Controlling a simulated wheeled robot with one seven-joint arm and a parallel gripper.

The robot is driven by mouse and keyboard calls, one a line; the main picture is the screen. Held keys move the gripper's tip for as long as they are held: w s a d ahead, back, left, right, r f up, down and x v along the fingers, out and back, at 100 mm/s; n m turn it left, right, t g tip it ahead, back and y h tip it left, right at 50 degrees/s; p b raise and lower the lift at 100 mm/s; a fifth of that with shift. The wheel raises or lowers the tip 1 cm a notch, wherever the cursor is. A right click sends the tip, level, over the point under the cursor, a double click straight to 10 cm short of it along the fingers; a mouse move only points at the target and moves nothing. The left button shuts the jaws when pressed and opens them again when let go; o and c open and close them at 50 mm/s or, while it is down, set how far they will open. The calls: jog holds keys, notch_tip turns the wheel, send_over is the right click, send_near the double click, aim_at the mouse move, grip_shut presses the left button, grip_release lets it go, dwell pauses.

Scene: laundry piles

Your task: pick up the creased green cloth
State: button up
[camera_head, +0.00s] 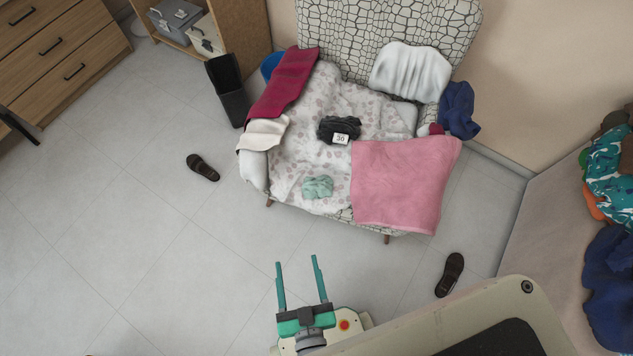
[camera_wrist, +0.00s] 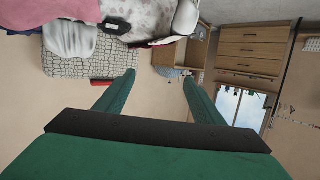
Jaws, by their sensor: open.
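The creased green cloth (camera_head: 318,187) is a small pale green bundle. It lies on the front part of the armchair seat, on a white blanket with a pink pattern (camera_head: 300,150), left of a pink towel (camera_head: 400,185). My gripper (camera_head: 297,260) is open and empty, in front of the armchair and apart from the cloth. In the wrist view my gripper (camera_wrist: 160,75) shows its two green fingers spread with nothing between them. I cannot make out the green cloth in the wrist view.
A black bundle with a tag marked 30 (camera_head: 340,130) lies behind the cloth. A red cloth (camera_head: 285,82) hangs over the chair's left arm. Dark shoes lie on the floor at left (camera_head: 202,167) and right (camera_head: 450,274). A clothes pile (camera_head: 610,200) is at right. The left floor is mostly clear.

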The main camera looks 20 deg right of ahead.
jog(key=w+d+f+m+h, duration=0.2)
jog(key=w+f, duration=0.5)
jog(key=f, duration=0.4)
jog(key=m+g+h, duration=0.2)
jog(key=g, duration=0.1)
send_near(317, 187)
jog(key=x, duration=0.3)
jog(key=shift+x, duration=3.15)
jog(key=shift+f, duration=0.1)
jog(key=c, duration=1.1)
jog(key=shift+s, duration=0.1)
